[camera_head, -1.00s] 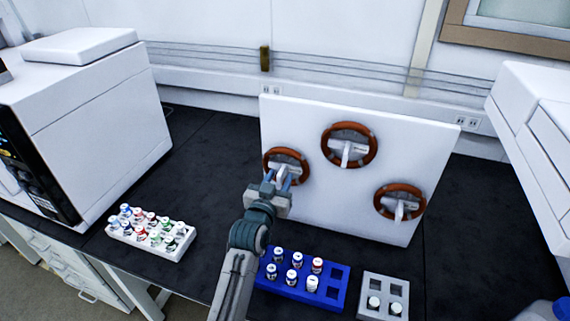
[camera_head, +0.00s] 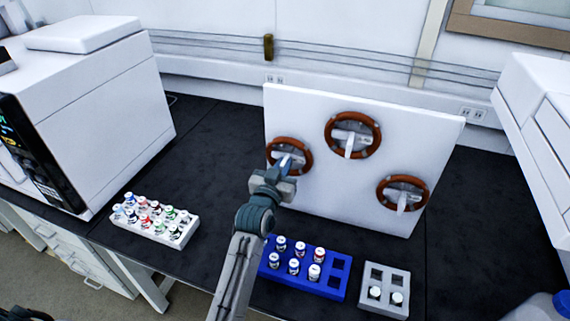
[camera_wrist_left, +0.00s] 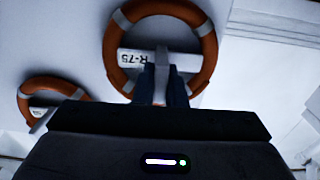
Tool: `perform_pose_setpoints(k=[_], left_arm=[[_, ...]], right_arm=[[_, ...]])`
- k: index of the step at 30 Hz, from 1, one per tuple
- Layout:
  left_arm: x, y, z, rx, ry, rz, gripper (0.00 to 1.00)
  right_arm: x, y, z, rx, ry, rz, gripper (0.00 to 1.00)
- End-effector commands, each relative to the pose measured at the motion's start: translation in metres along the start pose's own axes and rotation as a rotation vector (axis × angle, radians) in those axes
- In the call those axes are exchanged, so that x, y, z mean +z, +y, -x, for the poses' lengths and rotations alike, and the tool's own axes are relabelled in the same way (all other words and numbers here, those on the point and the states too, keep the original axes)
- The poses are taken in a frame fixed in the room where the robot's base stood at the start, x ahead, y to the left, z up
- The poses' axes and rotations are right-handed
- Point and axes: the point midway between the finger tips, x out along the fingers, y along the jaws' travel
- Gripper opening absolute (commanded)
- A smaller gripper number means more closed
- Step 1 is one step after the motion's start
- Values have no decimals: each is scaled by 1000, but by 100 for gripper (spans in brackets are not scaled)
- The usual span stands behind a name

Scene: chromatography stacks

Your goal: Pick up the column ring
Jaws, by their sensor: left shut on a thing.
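The column ring at the left of the white board is an orange-brown ring (camera_head: 308,158) with grey bands and a pale crossbar. In the left wrist view the same ring (camera_wrist_left: 209,50) fills the upper middle, and its crossbar reads R-75. My left gripper (camera_head: 285,166) is at this ring, in front of the board. Its two dark fingers (camera_wrist_left: 165,88) are shut on the pale handle sticking out from the crossbar. The ring is still at the board face; any gap behind it is hidden. My right gripper is not in view.
Two similar rings are on the white board (camera_head: 300,205), one at upper middle (camera_head: 328,136) and one at lower right (camera_head: 425,190). A blue vial rack (camera_head: 330,290), a grey rack (camera_head: 372,272) and a white vial rack (camera_head: 180,243) stand on the dark bench. White instruments flank the bench.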

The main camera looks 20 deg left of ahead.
Motion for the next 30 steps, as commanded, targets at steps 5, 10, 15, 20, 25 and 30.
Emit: perform_pose_setpoints(k=[5,10,15,20,25,30], left_arm=[[-10,0,11,0,3,1,0],[-23,0,34,0,3,1,0],[-39,0,67,-1,3,2,0],[-57,0,101,-1,4,2,0],[-71,0,126,-1,3,1,0],[-80,0,136,0,2,1,0]], right_arm=[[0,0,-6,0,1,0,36],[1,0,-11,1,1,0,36],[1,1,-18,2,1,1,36],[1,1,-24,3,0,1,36],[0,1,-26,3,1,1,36],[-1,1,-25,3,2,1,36]])
